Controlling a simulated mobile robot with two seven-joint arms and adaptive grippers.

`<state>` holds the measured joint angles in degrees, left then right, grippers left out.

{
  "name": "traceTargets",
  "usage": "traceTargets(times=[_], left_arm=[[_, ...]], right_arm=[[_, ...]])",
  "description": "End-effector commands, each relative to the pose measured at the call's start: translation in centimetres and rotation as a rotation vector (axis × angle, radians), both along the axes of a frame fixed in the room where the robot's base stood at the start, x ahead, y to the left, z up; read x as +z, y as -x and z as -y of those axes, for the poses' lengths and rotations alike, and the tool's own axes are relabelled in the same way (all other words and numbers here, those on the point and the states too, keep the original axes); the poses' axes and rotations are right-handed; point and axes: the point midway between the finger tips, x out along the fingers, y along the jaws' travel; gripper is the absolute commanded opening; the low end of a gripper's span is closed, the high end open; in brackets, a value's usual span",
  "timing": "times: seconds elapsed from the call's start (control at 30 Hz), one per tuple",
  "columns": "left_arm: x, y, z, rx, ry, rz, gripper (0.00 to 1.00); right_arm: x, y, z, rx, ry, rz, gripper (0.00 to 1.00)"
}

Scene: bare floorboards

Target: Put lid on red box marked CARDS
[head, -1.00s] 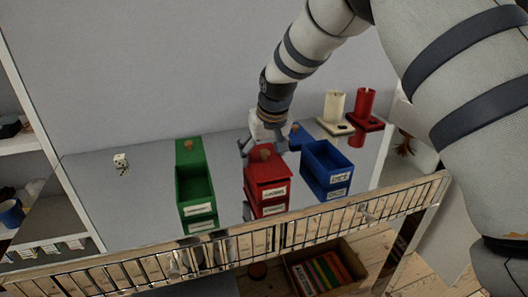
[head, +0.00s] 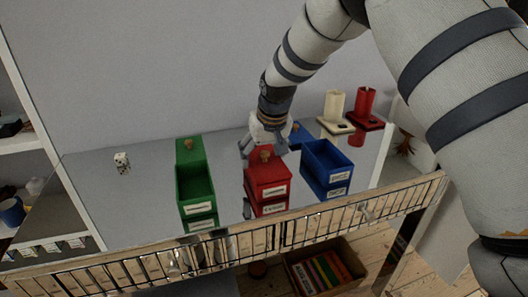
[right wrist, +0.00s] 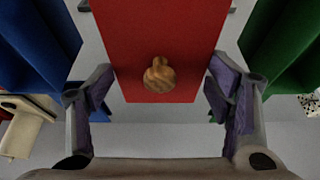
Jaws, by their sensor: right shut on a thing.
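The red box (head: 270,198) stands on the shiny table between the green and blue boxes. Its front label is too small to read surely. A red lid (head: 268,172) with a wooden knob covers its top, with no open inside showing. In the right wrist view the lid (right wrist: 160,35) is flat red with its knob near the close end. My right gripper (head: 262,147) is at the far end of the red box. My left gripper is out of view.
An open green box (head: 195,184) stands left, its green lid (head: 189,151) behind it. An open blue box (head: 328,165) stands right, its blue lid (head: 298,135) behind. A die (head: 122,163) lies far left. White and red candle holders (head: 365,122) stand back right. A rail (head: 250,243) edges the front.

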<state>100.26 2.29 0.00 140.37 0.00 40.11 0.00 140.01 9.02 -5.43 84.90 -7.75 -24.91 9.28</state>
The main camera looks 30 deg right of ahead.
Motion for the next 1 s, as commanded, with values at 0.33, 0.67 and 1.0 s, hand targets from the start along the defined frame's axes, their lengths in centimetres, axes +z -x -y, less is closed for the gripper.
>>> traceTargets(times=[0.33,0.67,1.0], left_arm=[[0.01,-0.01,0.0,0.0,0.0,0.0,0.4],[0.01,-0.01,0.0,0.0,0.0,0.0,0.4],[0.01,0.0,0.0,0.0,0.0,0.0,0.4]], right_arm=[[0.06,-0.01,-0.01,0.0,0.0,0.001,0.91],[0.04,0.0,0.0,0.0,0.0,0.0,1.0],[0.27,-0.02,-0.01,0.0,0.0,0.001,1.0]])
